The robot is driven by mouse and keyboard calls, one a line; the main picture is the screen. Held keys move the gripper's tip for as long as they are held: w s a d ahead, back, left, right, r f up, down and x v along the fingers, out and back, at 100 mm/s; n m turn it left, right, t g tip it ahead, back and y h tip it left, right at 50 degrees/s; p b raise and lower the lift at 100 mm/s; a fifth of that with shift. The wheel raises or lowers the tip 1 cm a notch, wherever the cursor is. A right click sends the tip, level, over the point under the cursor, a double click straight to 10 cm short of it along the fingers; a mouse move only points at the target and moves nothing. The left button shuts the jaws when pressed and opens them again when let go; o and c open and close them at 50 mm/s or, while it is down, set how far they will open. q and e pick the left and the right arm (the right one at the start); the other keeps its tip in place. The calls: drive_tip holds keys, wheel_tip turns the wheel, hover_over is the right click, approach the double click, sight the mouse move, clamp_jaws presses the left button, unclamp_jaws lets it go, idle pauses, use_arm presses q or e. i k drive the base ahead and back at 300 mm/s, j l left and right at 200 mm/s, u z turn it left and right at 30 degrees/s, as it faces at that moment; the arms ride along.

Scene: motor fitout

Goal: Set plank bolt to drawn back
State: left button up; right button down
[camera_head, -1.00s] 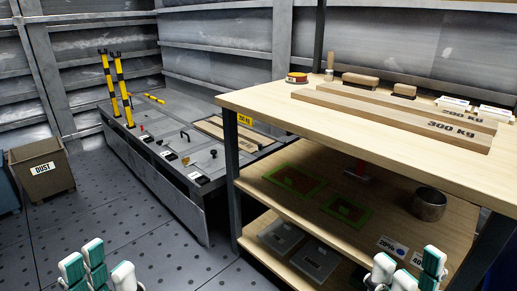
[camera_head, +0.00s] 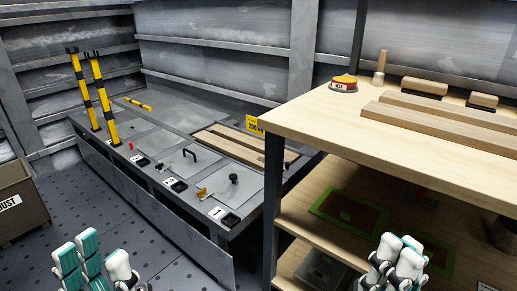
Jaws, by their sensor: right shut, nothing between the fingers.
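Low grey platform (camera_head: 190,215) stands at the left centre, with hatch lids and small fittings along its front edge. A brass-coloured fitting (camera_head: 203,193) lies near its front right. A black knob (camera_head: 233,178) and a black bent handle (camera_head: 190,155) stand on the lids. Long planks (camera_head: 232,149) lie at its back right beside a yellow label. Which fitting is the plank bolt, and its position, I cannot tell. My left gripper (camera_head: 97,257) is open and empty at the bottom left, short of the platform. My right gripper (camera_head: 398,258) is shut and empty before the shelf.
A wooden shelf unit (camera_head: 300,118) fills the right, with blocks and planks on top; its post stands by the platform's right end. Yellow-black posts (camera_head: 103,100) rise at the platform's far left. A dust bin (camera_head: 30,220) stands at the left. Floor before the platform is clear.

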sight(287, 167)
drive_tip(key=i+j, duration=0.2)
drive_tip(key=j, duration=0.15)
drive_tip(key=i+j+z, duration=0.1)
drive_tip(key=i+j, duration=0.35)
drive_tip(key=j, duration=0.2)
drive_tip(key=i+j+z, duration=0.1)
drive_tip(key=j, duration=0.25)
drive_tip(key=i+j, duration=0.5)
drive_tip(key=j, duration=0.25)
drive_tip(key=i+j+z, duration=0.1)
drive_tip(key=j, duration=0.25)
drive_tip(key=i, duration=0.1)
